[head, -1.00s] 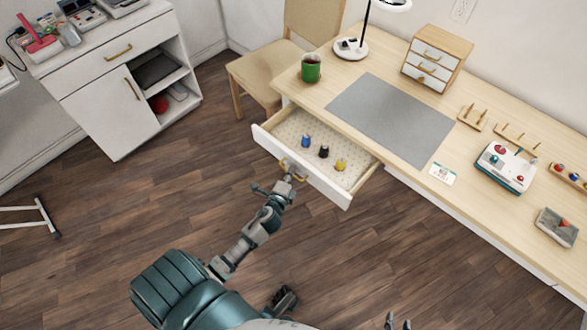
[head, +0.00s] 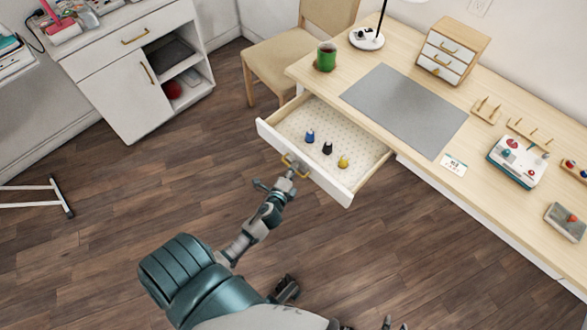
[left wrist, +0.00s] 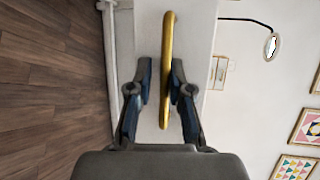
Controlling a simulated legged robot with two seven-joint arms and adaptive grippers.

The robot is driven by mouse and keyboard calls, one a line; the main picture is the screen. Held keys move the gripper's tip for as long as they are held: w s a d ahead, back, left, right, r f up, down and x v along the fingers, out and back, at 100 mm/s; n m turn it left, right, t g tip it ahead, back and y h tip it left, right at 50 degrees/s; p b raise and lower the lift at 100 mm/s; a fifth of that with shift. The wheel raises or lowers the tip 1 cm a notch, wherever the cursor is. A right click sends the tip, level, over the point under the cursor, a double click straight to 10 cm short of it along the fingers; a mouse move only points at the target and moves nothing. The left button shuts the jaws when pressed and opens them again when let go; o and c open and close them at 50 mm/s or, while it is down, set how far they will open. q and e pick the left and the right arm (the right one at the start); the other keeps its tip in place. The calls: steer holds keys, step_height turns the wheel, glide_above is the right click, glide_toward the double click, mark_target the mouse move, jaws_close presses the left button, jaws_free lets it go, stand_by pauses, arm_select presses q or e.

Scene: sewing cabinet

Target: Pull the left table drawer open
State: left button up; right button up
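The left table drawer (head: 348,190) stands open from the desk, its patterned bottom showing. A blue, a black and a yellow spool-like piece (head: 327,148) stand inside it. Its gold handle (head: 288,163) is on the white front. My left gripper (head: 293,170) is at this handle. In the left wrist view the handle (left wrist: 167,40) runs between the two fingers (left wrist: 161,85), close to the right one, with a narrow gap seen on the left. My right gripper (head: 396,323) shows only its fingertips at the bottom edge, spread apart and empty.
A chair (head: 275,55) stands behind the drawer's left side.

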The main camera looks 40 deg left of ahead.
arm_select(q)
steer(key=shift+w, duration=0.1)
steer(key=shift+r, duration=0.1)
steer(key=v, duration=1.2)
steer(key=shift+a, duration=0.1)
steer(key=s+d+f+n+g+h+p, duration=0.1)
steer(key=s+d+f+n+g+p, duration=0.2)
steer(key=s+f, duration=0.3)
steer(key=s+d+f+n+g+h+p, duration=0.2)
steer(key=s+d+f+n+g+p, duration=0.1)
steer(key=f, duration=0.7)
steer(key=s+d+f+n+g+h+p, duration=0.2)
steer(key=s+d+f+n+g+p, duration=0.2)
steer(key=s+f+n+g, duration=0.3)
steer(key=s+d+f, duration=0.1)
steer(key=s+f, duration=0.1)
steer(key=s, duration=0.2)
steer(key=shift+d, duration=0.2)
arm_select(e)
steer(key=s+d+f+g, duration=0.1)
steer(key=s+f, duration=0.2)
steer(key=f, duration=0.4)
steer(key=s+d+f+g, duration=0.1)
steer(key=s+f+g, duration=0.1)
steer(key=s+f, duration=0.2)
steer(key=s+f+g+h, duration=0.1)
steer(key=s+f, duration=0.3)
steer(key=f, duration=0.6)
steer(key=shift+d+g, duration=0.4)
steer(key=shift+g, duration=0.2)
